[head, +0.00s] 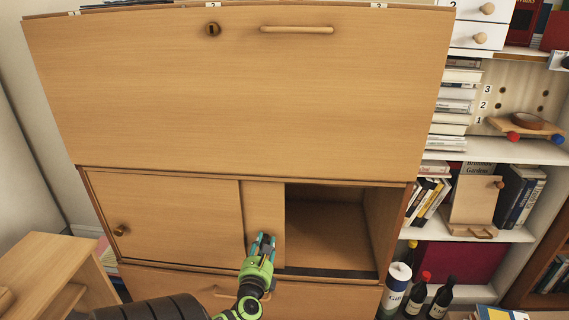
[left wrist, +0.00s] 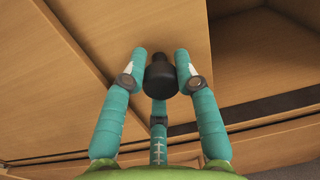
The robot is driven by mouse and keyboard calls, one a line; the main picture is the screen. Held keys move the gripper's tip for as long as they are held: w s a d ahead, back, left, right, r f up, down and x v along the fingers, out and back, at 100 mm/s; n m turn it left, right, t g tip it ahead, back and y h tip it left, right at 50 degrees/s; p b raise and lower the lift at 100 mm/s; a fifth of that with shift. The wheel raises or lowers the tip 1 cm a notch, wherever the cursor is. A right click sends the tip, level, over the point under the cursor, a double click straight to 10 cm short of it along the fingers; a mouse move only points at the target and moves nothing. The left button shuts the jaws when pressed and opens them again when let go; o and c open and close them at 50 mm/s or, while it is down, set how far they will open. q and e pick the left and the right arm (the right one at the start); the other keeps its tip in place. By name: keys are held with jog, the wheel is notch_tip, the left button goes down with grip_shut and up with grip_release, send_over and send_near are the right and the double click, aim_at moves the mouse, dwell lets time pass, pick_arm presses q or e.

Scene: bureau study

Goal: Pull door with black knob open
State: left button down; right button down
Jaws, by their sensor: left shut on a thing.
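The door with the black knob (head: 264,205) is a light wood sliding panel in the lower cabinet. It sits partly behind the left panel (head: 180,205), so only a strip of it shows, and the compartment (head: 325,230) to its right is open and looks empty. The black knob (left wrist: 160,76) is between the teal fingers of my left gripper (left wrist: 160,70) in the left wrist view. In the head view my left gripper (head: 263,240) is at the strip's lower part, shut on the knob and hiding it. My right gripper is not in view.
The left panel has a brown knob (head: 120,230). A closed flap (head: 230,90) with a keyhole and a bar handle is above. A drawer (head: 325,295) is below. Bottles (head: 442,297) stand at right near bookshelves, and a wooden piece of furniture (head: 60,270) is at left.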

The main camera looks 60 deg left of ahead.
pick_arm(q)
jog(key=shift+s+a+r, duration=0.25)
jog(key=shift+s+a, duration=0.25)
jog(key=shift+a, duration=0.1)
jog(key=c, duration=0.9)
grip_release()
jog(key=shift+c, duration=0.2)
jog(key=shift+f, duration=0.1)
jog(key=v, duration=1.2)
jog(key=shift+s, duration=0.1)
